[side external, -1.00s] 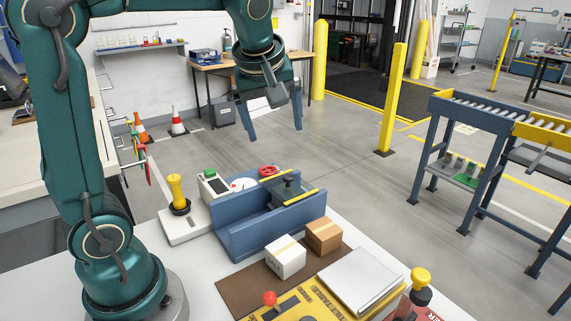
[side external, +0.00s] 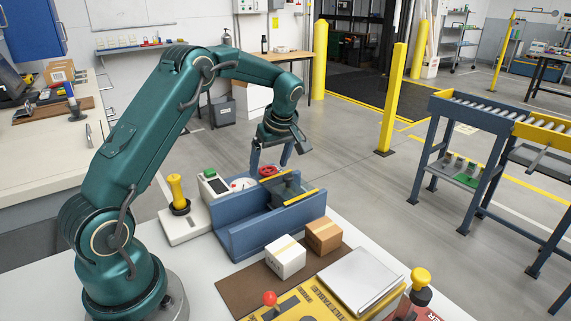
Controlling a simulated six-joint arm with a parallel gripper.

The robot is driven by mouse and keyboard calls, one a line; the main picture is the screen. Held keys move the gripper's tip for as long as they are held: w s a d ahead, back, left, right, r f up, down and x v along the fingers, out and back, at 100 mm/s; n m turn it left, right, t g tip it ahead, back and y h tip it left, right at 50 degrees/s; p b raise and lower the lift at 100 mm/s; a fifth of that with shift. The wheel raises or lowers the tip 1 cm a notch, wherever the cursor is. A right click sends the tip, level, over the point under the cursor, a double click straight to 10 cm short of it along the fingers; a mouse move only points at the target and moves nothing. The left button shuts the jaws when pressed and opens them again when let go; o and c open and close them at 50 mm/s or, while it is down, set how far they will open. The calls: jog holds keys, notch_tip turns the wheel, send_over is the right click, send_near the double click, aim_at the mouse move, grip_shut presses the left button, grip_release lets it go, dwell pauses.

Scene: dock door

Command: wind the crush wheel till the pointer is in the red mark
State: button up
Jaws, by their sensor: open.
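The crush wheel is a small red handwheel (side external: 268,171) at the back of the blue crush fixture (side external: 250,237). A round white dial (side external: 241,184) sits just left of the wheel; its pointer and red mark are too small to read. My gripper (side external: 270,165) points down over the wheel, with its two blue-grey fingers apart, one to each side of the wheel in the picture. The fingertips are partly hidden behind the fixture, so I cannot tell whether they touch the wheel. Nothing shows between the fingers apart from the wheel.
Left of the fixture are a device with a green button (side external: 210,173) and a yellow-handled stand (side external: 177,191). A white box (side external: 285,258) and a brown box (side external: 324,236) stand in front on a brown mat (side external: 240,290). A yellow panel with a red knob (side external: 270,298) is nearer.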

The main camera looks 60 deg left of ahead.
jog(key=shift+a+f, duration=0.2)
jog(key=shift+f, duration=0.35)
jog(key=c, duration=1.4)
jog(key=shift+s+m+t, duration=0.1)
jog(key=shift+m+t, duration=0.7)
jog(key=shift+m, duration=1.1)
jog(key=shift+h, duration=0.3)
jog(key=o, duration=1.4)
jog(key=shift+r, duration=0.1)
